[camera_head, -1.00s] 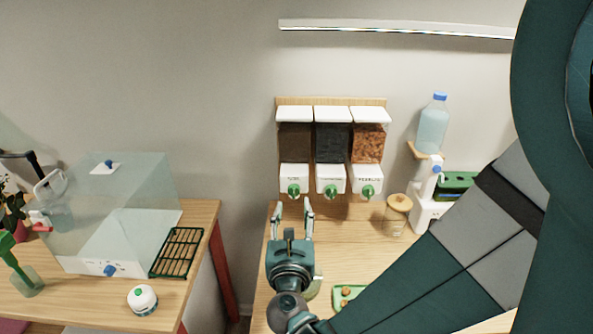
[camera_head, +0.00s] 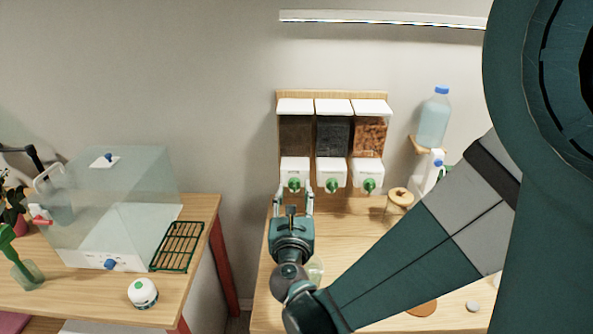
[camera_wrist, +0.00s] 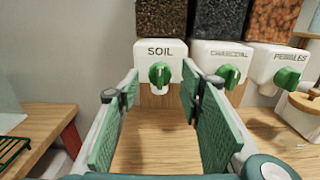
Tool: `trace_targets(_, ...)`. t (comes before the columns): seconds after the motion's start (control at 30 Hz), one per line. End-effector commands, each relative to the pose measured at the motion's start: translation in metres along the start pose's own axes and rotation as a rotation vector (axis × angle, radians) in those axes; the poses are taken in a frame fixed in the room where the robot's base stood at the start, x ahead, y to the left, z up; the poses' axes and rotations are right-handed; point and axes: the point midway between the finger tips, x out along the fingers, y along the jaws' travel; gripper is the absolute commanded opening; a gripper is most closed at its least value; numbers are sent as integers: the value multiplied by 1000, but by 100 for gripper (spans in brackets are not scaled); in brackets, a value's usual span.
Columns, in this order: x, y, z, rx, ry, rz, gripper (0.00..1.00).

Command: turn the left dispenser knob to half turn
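The left dispenser knob (camera_head: 294,184) is green and sits on the front of a white dispenser base. In the wrist view this knob (camera_wrist: 159,74) is under the word SOIL, with its grip ridge close to upright. My gripper (camera_head: 294,194) is just below and in front of it in the head view. In the wrist view my gripper (camera_wrist: 158,92) is open, its two green-padded fingers spread on either side of the knob's line and empty. The fingers look short of the knob; contact cannot be seen. The middle knob (camera_head: 332,185) and right knob (camera_head: 369,185) are also green.
The charcoal knob (camera_wrist: 229,76) lies close to the right finger. A lidded jar (camera_head: 399,198) and a blue-capped bottle (camera_head: 433,118) stand to the right. A clear case (camera_head: 115,210) and a green rack (camera_head: 178,246) are on the left table. Bare wood lies below the dispensers.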

Motion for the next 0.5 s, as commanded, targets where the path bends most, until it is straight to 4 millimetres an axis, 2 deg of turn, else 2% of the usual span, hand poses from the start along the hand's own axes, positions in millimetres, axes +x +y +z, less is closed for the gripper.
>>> trace_targets(0.2, 20, 0, 0, 0, 0, 0, 38)
trace_targets(0.5, 25, 0, 0, 0, 0, 0, 38)
